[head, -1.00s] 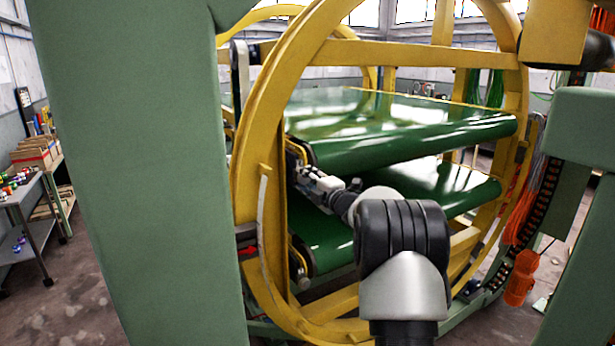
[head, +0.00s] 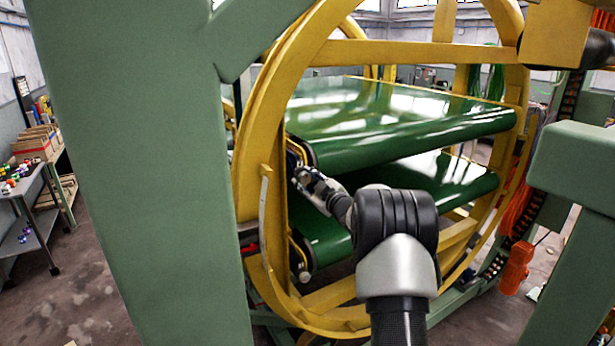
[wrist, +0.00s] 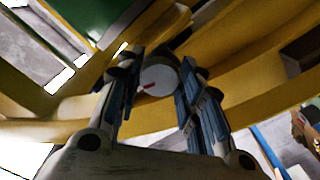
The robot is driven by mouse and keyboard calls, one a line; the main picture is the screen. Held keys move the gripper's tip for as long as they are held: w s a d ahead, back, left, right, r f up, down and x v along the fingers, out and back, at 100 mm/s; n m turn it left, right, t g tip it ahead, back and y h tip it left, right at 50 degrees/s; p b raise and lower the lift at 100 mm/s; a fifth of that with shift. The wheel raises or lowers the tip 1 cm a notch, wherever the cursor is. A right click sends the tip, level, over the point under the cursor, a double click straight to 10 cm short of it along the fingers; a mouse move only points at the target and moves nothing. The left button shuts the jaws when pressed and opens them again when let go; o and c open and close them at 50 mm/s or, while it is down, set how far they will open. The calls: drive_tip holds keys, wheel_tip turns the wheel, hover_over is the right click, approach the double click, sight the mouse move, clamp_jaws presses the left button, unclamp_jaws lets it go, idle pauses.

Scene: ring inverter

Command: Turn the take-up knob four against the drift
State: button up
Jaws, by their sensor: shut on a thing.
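In the wrist view a round pale knob (wrist: 159,77) with a red mark on its face sits between the two fingers of my gripper (wrist: 157,90). The fingers are shut on its sides. In the head view my gripper (head: 300,178) is at the left end of the upper green belt, inside the yellow ring. The knob it holds is hidden there by the gripper. Another small round pale knob (head: 304,277) shows below, at the left end of the lower belt. I cannot tell the knobs' numbers.
The yellow ring (head: 249,180) surrounds the upper green belt (head: 420,140) and the lower green belt (head: 455,185). A thick green post (head: 140,170) stands close on the left, and a green frame beam (head: 575,165) on the right. A shelf with small items (head: 25,200) stands far left.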

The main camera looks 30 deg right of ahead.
drive_tip(key=m+p, duration=0.2)
drive_tip(key=m, duration=0.3)
drive_tip(key=shift+m+p, duration=0.3)
idle(0.4)
drive_tip(key=o, duration=1.1)
drive_tip(key=s, duration=1.2)
drive_tip(key=shift+a, duration=0.4)
drive_tip(key=shift+f, duration=0.1)
